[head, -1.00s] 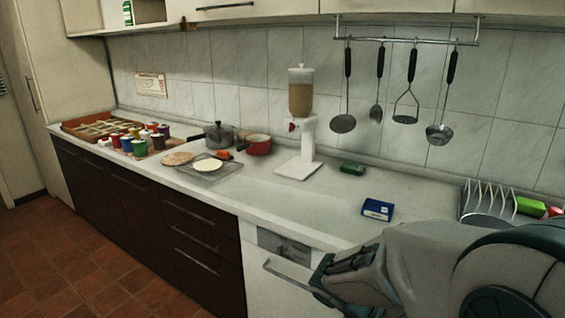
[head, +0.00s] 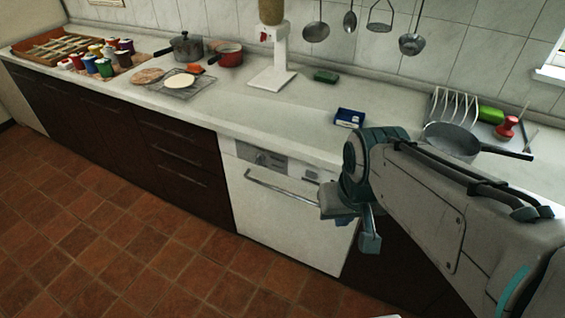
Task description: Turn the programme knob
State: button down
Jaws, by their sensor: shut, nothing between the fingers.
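The programme knob (head: 261,158) is a small round dark-grey dial on the control panel of a white dishwasher (head: 285,217) under the counter. The panel (head: 283,163) also has a dark patch at its right end. My gripper (head: 369,243) hangs in front of the dishwasher's right edge, right of the knob and lower in the picture, apart from it. It is shut, with nothing seen in it. My arm comes in from the right and covers the dishwasher's upper right corner.
The bar handle (head: 283,188) runs below the panel. On the counter are a blue box (head: 349,118), a green sponge (head: 326,76), a white dispenser (head: 272,60), a frying pan (head: 453,141) and a dish rack (head: 462,106). Tiled floor (head: 190,250) in front is free.

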aim_at(260, 158)
jog(key=z, duration=0.1)
jog(key=i, duration=0.85)
